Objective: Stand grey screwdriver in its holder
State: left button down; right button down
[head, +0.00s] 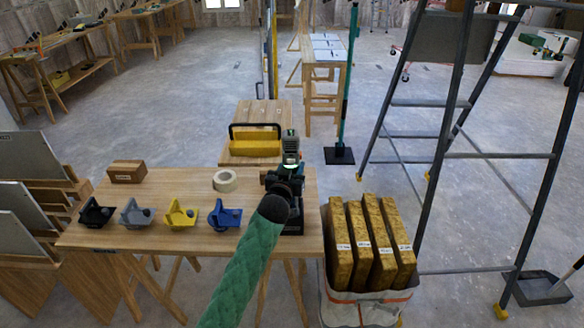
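A grey piece (136,213), which looks like a small holder, stands near the front of the wooden table (150,190). It is between a similar black piece (96,213) and a yellow one (180,214), with a blue one (223,214) further right. I cannot make out a grey screwdriver in the head view. It may be hidden or too small to tell.
A cardboard box (127,172) and tape roll (225,180) sit at the back. A bin of yellow-brown slabs (357,245) and a ladder (442,150) stand right.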

pick_arm(q)
grip_release()
dwell(0.5)
jog(key=shift+p+v, duration=0.75)
jog(key=shift+v, duration=0.9)
dwell(0.5)
jog(key=shift+s+a+r, duration=0.1)
jog(key=shift+s+a, duration=0.05)
jog(key=shift+s, duration=0.55)
jog(key=p+v, duration=0.2)
jog(key=v, duration=0.5)
jog(key=shift+s, duration=0.2)
jog(key=shift+a, duration=0.1)
dwell(0.4)
